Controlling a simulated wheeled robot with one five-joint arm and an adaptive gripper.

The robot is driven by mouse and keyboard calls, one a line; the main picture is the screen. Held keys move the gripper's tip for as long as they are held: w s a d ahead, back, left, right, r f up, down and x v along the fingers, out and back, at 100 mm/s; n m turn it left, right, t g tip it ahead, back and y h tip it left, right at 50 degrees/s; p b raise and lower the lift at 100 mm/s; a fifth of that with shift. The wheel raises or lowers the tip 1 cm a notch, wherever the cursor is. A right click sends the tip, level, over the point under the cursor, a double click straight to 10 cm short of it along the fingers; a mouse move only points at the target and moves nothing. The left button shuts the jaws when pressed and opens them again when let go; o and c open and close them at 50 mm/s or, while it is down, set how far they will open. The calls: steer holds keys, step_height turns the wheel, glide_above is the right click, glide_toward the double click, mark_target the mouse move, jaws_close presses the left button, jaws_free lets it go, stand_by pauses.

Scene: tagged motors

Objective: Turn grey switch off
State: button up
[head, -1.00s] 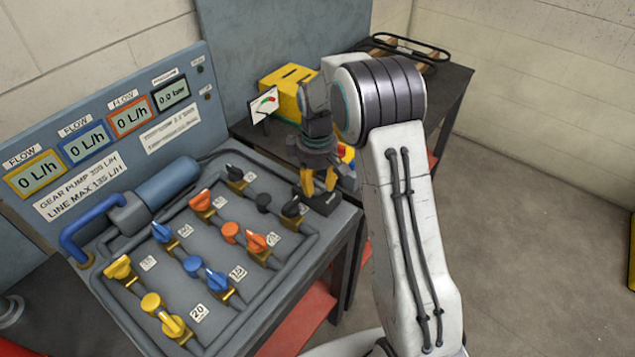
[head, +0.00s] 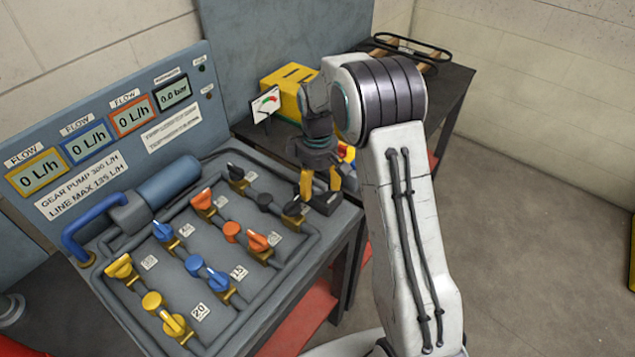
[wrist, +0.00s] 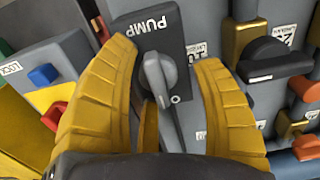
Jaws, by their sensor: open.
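The grey switch (wrist: 158,78) is a rotary knob on a dark box labelled PUMP, in the wrist view. Its grip runs roughly along the picture's vertical, with its lower end beside a white "O" mark. My gripper (wrist: 165,58) is open, with one yellow finger on each side of the knob. I cannot tell whether either finger touches it. In the head view my gripper (head: 320,182) points down at the panel's right corner, over the dark switch box (head: 325,204). The knob itself is hard to make out there.
A black-handled valve (head: 293,208) stands just left of my gripper. Several orange, blue and yellow valves fill the panel (head: 283,290). A yellow meter box (head: 285,82) is on the dark bench behind. Open floor lies to the right.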

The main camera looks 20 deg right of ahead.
mark_target(318, 181)
step_height(318, 181, up, 12)
stand_by(0.8)
stand_by(0.6)
